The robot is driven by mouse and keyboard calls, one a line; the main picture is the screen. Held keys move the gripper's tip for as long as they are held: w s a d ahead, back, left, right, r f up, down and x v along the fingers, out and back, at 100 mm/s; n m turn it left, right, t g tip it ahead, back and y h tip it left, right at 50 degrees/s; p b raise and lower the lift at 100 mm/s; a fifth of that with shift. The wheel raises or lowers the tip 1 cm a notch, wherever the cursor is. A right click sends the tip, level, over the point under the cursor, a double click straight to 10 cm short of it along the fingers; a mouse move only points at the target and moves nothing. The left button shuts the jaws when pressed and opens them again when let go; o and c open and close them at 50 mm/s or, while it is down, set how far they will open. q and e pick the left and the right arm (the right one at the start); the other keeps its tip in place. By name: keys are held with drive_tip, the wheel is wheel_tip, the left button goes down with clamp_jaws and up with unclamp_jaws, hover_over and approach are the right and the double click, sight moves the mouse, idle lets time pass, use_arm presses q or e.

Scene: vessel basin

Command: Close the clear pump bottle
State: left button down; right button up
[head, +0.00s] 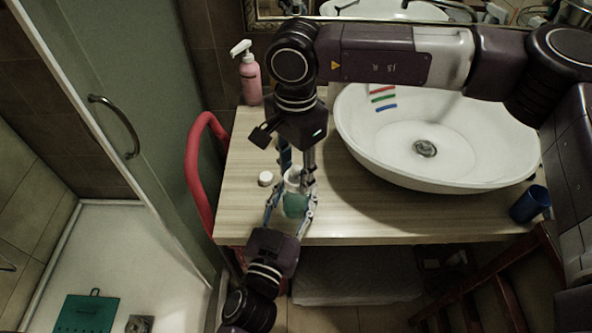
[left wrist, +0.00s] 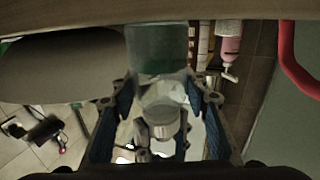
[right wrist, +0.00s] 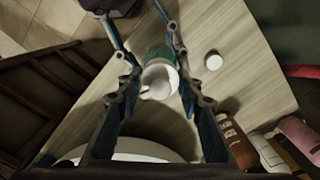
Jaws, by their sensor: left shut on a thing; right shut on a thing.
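The clear pump bottle (head: 295,206), holding teal liquid, stands near the counter's front edge. It also shows in the left wrist view (left wrist: 158,48) and the right wrist view (right wrist: 158,55). My left gripper (head: 291,209) is shut on the bottle from the front, one finger on each side. A white pump top (right wrist: 160,80) sits at the mouth of the bottle. My right gripper (right wrist: 158,88) comes down from above and is shut on the pump top. Its fingers partly hide the bottle's neck, so how far the top is seated cannot be told.
A small white round cap (head: 265,178) lies on the wooden counter (head: 250,150), left of the bottle. A white basin (head: 390,140) is to the right, with a blue cup (head: 530,204) beyond. A pink pump bottle (head: 250,80) stands back left. A red rail (head: 196,170) borders the left side.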

drive_tip(key=m, duration=0.4)
drive_tip(key=shift+m, duration=0.3)
drive_tip(key=m, duration=0.9)
drive_tip(key=shift+m, duration=0.3)
drive_tip(key=o, duration=1.3)
drive_tip(key=shift+c, duration=0.2)
drive_tip(key=shift+r, duration=0.1)
drive_tip(key=shift+r, duration=2.15)
drive_tip(key=shift+c, duration=0.2)
